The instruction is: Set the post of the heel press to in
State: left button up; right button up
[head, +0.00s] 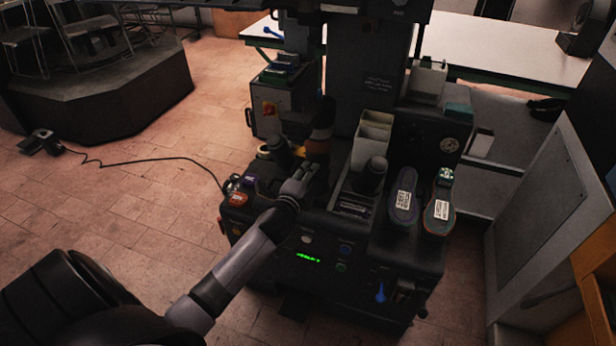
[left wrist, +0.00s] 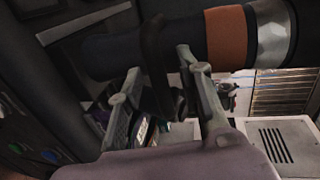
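The heel press (head: 345,235) is a dark machine in the middle of the head view, with a lit green display on its front. A dark post with an orange band (head: 320,134) stands at its left side. The post shows large in the left wrist view (left wrist: 226,35), beyond my fingertips. My left gripper (head: 303,178) is at the press, just below and in front of this post. In the left wrist view its fingers (left wrist: 158,62) are apart, with a dark bar between them; I cannot tell whether they touch it. My right gripper is not in view.
Two shoe soles (head: 404,207) (head: 439,205) lie on the right of the press. A grey panel (head: 540,210) is at the right. The tiled floor at the left is open, crossed by a cable (head: 150,160).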

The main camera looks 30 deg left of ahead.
pick_arm(q)
jog(key=shift+c, duration=0.4)
grip_shut()
dwell(0.4)
